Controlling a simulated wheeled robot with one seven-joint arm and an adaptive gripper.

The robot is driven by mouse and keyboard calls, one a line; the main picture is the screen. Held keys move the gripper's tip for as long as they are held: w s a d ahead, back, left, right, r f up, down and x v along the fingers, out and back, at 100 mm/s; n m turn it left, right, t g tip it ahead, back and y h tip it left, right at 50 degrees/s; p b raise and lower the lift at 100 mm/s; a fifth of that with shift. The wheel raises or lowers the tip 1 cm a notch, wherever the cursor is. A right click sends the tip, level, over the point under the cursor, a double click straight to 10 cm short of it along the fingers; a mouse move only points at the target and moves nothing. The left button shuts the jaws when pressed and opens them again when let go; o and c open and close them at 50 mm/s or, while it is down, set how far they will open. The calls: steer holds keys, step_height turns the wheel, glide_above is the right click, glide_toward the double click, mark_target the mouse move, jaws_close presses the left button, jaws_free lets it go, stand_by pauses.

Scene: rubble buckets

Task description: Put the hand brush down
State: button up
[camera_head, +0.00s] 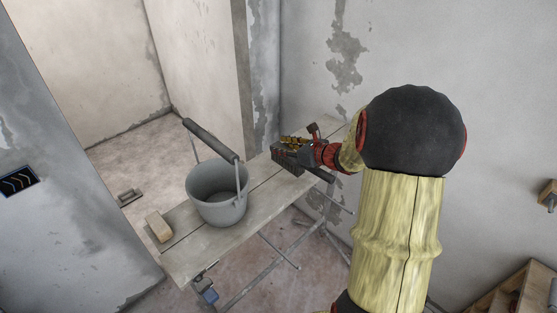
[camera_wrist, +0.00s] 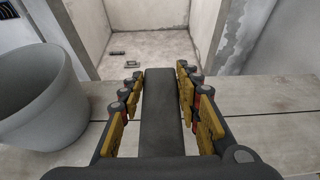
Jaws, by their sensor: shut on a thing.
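My gripper (camera_head: 295,143) is at the far right part of the plank bench (camera_head: 225,237), beyond the bucket. In the wrist view its yellow and dark fingers (camera_wrist: 159,76) stand on both sides of a long dark bar, the hand brush (camera_wrist: 165,112), and are shut on it. In the head view the hand brush (camera_head: 288,160) shows as a brownish, dark block under the fingers, close to the planks. I cannot tell whether it touches them. My fingers hide part of it.
A grey bucket (camera_head: 214,198) with its handle raised stands mid-bench; it is at the left in the wrist view (camera_wrist: 40,95). A tan block (camera_head: 158,227) lies at the bench's near left end. A small flat tool (camera_head: 128,196) lies on the floor behind. Bare planks (camera_wrist: 265,128) lie right of my gripper.

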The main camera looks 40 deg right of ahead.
steer(key=w+f, duration=0.1)
steer(key=w+d+f, duration=0.1)
steer(key=f, duration=0.1)
steer(key=w+f, duration=0.1)
steer(key=f, duration=0.1)
steer(key=shift+w+d+f+b, duration=0.15)
steer(key=shift+w+f+b, duration=0.1)
steer(key=shift+w+b, duration=0.15)
steer(key=shift+f, duration=1.4)
steer(key=shift+b, duration=0.3)
steer(key=shift+f, duration=0.2)
steer(key=o, duration=1.2)
steer(key=shift+o, duration=0.4)
steer(key=shift+r, duration=0.1)
